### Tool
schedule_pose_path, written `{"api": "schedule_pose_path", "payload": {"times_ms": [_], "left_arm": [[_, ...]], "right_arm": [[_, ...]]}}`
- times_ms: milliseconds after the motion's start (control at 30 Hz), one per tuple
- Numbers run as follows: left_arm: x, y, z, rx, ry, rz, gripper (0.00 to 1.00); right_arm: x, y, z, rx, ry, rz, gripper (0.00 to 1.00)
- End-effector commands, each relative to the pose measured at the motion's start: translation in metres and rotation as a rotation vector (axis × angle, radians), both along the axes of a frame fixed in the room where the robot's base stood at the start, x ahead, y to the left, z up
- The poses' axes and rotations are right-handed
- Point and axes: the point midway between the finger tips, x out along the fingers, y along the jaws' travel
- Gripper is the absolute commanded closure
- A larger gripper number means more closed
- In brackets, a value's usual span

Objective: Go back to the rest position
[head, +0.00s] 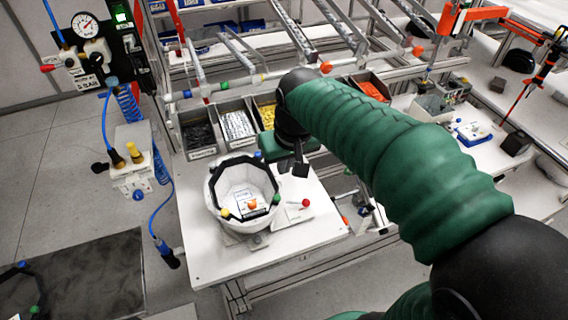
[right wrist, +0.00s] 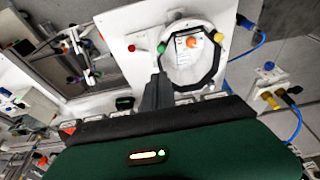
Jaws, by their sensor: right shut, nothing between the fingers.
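A white helmet shell (head: 214,187) with a dark rim sits in a fixture on the white worktable (head: 315,228) in the head view. Coloured knobs stand around it, and an orange knob shows inside it. My right gripper (head: 299,168) hangs above the table, right of and behind the shell, apart from it. It is shut and empty. In the right wrist view, its dark fingers (right wrist: 157,93) point toward the table beside the shell (right wrist: 188,68). My left gripper is not in view.
Bins of dark parts (head: 199,137), white parts (head: 237,125) and orange parts (head: 371,91) line the table's back edge below a rack. A pneumatic panel (head: 92,50) with blue hoses stands at the left. A side bench (head: 475,140) with tools stands at the right.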

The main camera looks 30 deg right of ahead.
Motion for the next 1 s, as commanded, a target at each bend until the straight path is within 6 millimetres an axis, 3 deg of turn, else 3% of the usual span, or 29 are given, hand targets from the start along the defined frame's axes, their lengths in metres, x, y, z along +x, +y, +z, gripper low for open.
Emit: {"api": "schedule_pose_path", "payload": {"times_ms": [267,333,367,467,600,700,800,1000], "left_arm": [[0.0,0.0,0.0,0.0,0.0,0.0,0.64],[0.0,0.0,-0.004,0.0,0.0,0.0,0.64],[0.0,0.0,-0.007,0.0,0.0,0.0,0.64],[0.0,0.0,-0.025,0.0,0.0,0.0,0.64],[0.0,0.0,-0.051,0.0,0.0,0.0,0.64],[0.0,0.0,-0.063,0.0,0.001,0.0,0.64],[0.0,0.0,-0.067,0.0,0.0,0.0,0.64],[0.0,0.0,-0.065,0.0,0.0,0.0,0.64]], "right_arm": [[0.001,0.001,0.0,-0.001,-0.001,0.0,1.0],[0.001,0.003,-0.011,0.001,0.003,0.008,1.0],[0.0,0.005,-0.022,0.003,0.009,0.015,1.0],[-0.007,0.021,-0.082,0.009,0.03,0.063,1.0],[-0.035,0.052,-0.184,0.015,0.06,0.152,1.0],[-0.06,0.068,-0.235,0.015,0.076,0.203,1.0],[-0.077,0.075,-0.259,0.014,0.082,0.231,1.0],[-0.08,0.077,-0.261,0.012,0.08,0.238,1.0]]}}
